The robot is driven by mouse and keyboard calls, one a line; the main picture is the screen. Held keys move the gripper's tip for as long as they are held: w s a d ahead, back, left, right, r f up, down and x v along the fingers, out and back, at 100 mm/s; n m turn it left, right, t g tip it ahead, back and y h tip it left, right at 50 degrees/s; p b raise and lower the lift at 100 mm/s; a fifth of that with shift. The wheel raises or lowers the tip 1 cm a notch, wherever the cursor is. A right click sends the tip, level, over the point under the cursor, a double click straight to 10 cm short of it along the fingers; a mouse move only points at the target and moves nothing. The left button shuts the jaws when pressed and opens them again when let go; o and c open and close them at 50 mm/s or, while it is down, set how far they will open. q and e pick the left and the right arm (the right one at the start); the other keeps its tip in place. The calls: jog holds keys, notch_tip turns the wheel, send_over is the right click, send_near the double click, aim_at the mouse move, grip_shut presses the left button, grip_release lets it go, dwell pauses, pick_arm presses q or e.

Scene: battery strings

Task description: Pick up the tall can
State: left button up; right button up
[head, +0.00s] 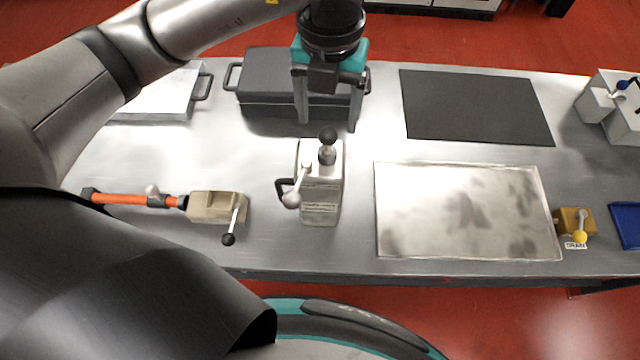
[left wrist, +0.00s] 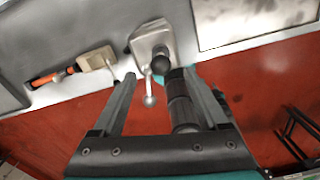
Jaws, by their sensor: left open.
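No plain tall can is clear to me; the nearest match is an upright pale metal body (head: 322,195) with a side lever and a black knob, near the middle of the table. It also shows in the left wrist view (left wrist: 152,42). My left gripper (head: 327,125) is open above the table, behind this body and in front of a dark grey case. In the left wrist view its two fingers (left wrist: 160,82) are spread. A dark ribbed cylinder (left wrist: 182,105) shows beside the right finger; I cannot tell whether it is part of me. My right gripper is not in view.
A dark grey lidded case (head: 265,85) stands behind. A tan clamp block with an orange bar (head: 215,205) lies at left. A dark mat (head: 475,105) and a smudged metal plate (head: 465,210) lie at right, with a yellow valve (head: 574,222) and a blue tray (head: 628,225) beyond.

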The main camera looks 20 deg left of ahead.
aim_at(328, 150)
pick_arm(q)
notch_tip(328, 150, down, 3)
jog(key=shift+f, duration=0.55)
notch_tip(328, 150, down, 5)
jog(key=shift+f+p, duration=0.1)
jog(key=shift+p, duration=0.45)
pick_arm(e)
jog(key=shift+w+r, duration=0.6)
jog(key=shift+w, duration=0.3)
pick_arm(q)
jog(key=shift+c, duration=0.3)
grip_shut()
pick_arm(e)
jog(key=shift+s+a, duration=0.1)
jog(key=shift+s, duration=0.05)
pick_arm(q)
jog(key=shift+w+d, duration=0.1)
